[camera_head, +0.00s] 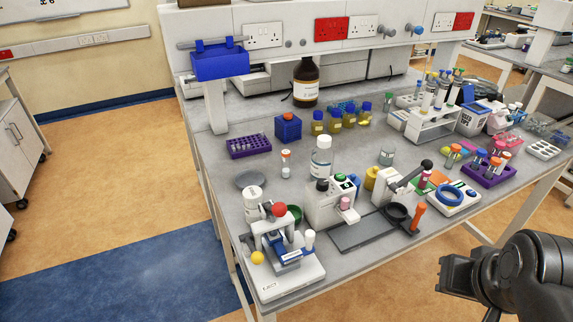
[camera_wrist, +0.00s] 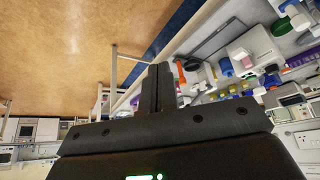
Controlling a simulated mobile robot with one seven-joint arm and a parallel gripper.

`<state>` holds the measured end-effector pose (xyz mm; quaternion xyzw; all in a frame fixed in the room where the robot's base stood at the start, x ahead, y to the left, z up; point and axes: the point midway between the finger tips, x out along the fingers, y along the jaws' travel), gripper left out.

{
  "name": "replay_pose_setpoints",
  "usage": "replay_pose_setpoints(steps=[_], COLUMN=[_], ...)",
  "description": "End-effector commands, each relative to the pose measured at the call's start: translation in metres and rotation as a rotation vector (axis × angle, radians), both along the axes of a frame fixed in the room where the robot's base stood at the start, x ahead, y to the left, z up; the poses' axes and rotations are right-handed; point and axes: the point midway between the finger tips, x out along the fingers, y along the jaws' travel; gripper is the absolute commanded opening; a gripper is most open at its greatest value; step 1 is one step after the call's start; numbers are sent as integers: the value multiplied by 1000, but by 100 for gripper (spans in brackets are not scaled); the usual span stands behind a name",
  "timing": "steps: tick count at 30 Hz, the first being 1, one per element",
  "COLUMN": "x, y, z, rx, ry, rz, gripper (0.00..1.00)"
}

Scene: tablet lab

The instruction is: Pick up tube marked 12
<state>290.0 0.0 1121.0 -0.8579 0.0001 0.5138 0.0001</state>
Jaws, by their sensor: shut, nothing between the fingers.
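Capped tubes stand in several places on the bench, but I cannot read a number 12 on any of them. One orange-capped tube (camera_head: 285,164) stands apart near the bench middle. Another capped tube (camera_head: 453,156) leans left of the purple rack. My gripper (camera_head: 446,275) is at the lower right in the head view, off the bench's front edge and well apart from the tubes. In the wrist view my gripper's fingers (camera_wrist: 158,90) are together and empty.
The bench (camera_head: 218,150) is crowded. A white press-like device (camera_head: 285,262) stands at its front left corner, and a blue-and-white balance (camera_head: 452,197) near the right front. The floor (camera_head: 370,285) in front is clear.

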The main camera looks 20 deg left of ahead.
Motion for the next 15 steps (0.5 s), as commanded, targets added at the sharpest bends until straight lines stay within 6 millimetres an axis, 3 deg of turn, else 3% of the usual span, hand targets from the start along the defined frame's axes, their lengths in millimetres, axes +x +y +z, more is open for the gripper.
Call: replay_pose_setpoints(steps=[11, 15], x=[0, 0], y=[0, 0], z=[0, 0], rx=[0, 0], ry=[0, 0], rz=[0, 0], gripper=[0, 11])
